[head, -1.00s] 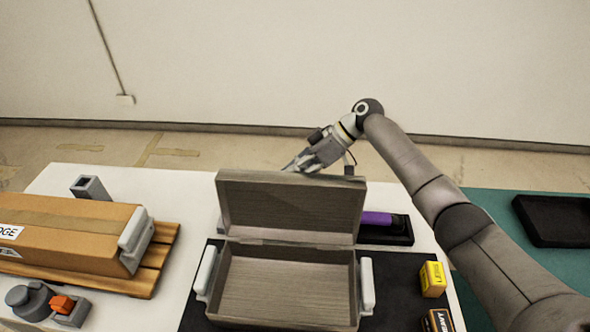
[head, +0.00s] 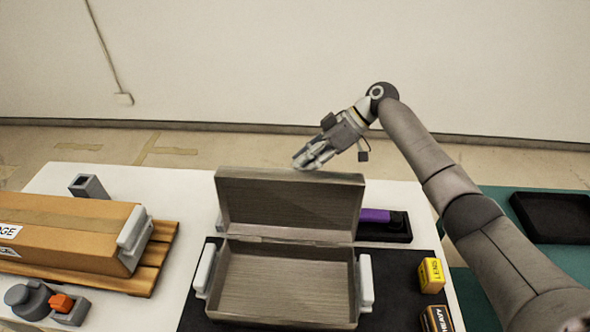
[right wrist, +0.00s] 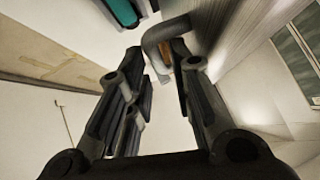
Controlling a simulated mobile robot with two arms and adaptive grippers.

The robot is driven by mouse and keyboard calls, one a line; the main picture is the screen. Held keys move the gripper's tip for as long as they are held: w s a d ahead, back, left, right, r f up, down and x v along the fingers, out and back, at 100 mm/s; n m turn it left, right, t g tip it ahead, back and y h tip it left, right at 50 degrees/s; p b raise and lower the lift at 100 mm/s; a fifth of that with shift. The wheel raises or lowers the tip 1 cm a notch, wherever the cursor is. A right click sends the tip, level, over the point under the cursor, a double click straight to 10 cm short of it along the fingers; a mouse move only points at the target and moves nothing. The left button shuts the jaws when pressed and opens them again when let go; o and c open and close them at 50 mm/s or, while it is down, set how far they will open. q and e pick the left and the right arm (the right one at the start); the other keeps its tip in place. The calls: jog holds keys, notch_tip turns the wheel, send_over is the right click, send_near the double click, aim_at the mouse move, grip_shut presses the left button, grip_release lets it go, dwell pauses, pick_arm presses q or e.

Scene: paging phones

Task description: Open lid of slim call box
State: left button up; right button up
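The slim call box (head: 285,282) is a shallow grey wood-grained case with pale side handles, empty inside. Its lid (head: 290,208) is open, standing roughly upright at the back edge. My right gripper (head: 305,162) is just above and behind the lid's top edge. In the right wrist view my right gripper's fingers (right wrist: 157,62) are apart with nothing clearly held. A grey curved bar (right wrist: 163,33) shows by the right fingertip, next to the grey lid surface (right wrist: 235,40); whether it touches the finger is unclear. My left gripper is not in view.
A brown carton (head: 70,232) on a wooden pallet (head: 160,262) is at left. A purple item (head: 375,215) lies in a black tray behind the box. Small yellow boxes (head: 431,275) stand at right. Another black tray (head: 555,220) sits on a green surface.

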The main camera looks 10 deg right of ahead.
jog(key=v, duration=0.7)
jog(key=shift+d, duration=0.2)
